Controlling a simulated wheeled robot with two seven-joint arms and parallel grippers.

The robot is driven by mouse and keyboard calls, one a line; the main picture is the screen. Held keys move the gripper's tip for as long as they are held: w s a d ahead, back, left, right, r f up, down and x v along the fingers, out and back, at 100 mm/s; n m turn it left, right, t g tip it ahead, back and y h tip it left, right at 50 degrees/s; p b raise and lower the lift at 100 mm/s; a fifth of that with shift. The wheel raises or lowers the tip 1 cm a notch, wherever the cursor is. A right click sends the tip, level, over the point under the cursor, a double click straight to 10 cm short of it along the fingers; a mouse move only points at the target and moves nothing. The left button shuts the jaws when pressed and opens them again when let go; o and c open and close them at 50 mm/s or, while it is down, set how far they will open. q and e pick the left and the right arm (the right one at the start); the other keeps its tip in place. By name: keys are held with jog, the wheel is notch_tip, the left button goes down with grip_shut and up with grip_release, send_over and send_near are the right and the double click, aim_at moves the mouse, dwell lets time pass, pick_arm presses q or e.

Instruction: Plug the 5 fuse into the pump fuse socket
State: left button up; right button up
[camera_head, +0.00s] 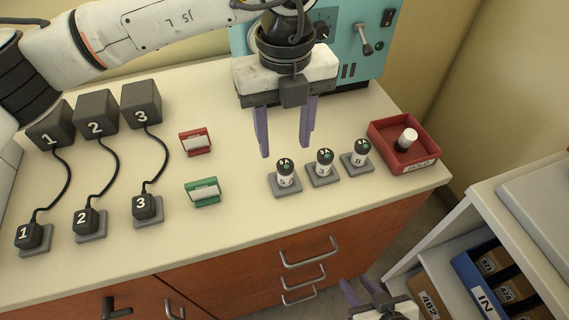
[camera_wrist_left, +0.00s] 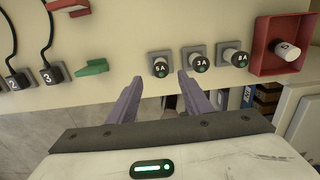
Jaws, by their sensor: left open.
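The fuse that reads as 5A (camera_head: 286,178) stands upright in a grey base, leftmost of a row of three. It also shows in the left wrist view (camera_wrist_left: 160,69). The 3A fuse (camera_head: 324,165) and the 8A fuse (camera_head: 361,154) stand to its right in like bases. My left gripper (camera_head: 285,150) is open and empty, pointing down above and behind the 5A fuse; in the left wrist view its fingertips (camera_wrist_left: 161,82) lie on either side of that fuse's line. My right gripper (camera_head: 359,287) is low at the bottom edge, partly cut off. I cannot identify the pump fuse socket.
Red (camera_head: 196,141) and green (camera_head: 203,192) labelled holders stand left of the fuses. Numbered black plugs and boxes with cables fill the left. A teal machine (camera_head: 348,50) is behind; a shelf (camera_head: 520,215) is at right.

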aim_at(285, 164)
pick_arm(q)
jog(key=shift+f, duration=0.1)
notch_tip(285, 164, down, 8)
jog(key=b, duration=0.5)
jog(key=shift+f+b, duration=0.3)
jog(key=shift+b, duration=0.1)
jog(key=shift+f, duration=0.15)
jog(key=shift+b, duration=0.35)
